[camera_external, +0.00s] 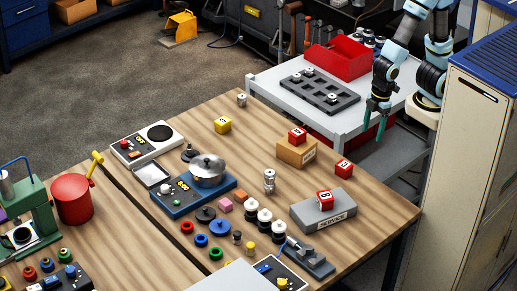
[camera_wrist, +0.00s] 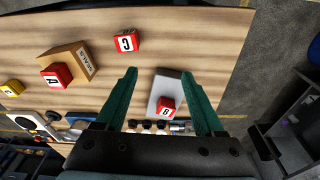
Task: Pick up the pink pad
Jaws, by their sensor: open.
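The pink pad (camera_external: 225,205) is a small pink block on the wooden table (camera_external: 350,240). My gripper (camera_external: 376,125) is at the upper right, by the grey cart and far from the pad. In the wrist view its two green fingers (camera_wrist: 159,74) are spread apart with nothing between the tips.
A blue scale (camera_external: 165,201) bears a metal pot (camera_external: 207,172). Red lettered cubes sit on a brown block (camera_external: 296,153), on a grey block (camera_external: 320,214) and on the table (camera_external: 343,169). A metal cylinder (camera_external: 269,181) stands nearby. A tall cabinet (camera_external: 475,150) is at right.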

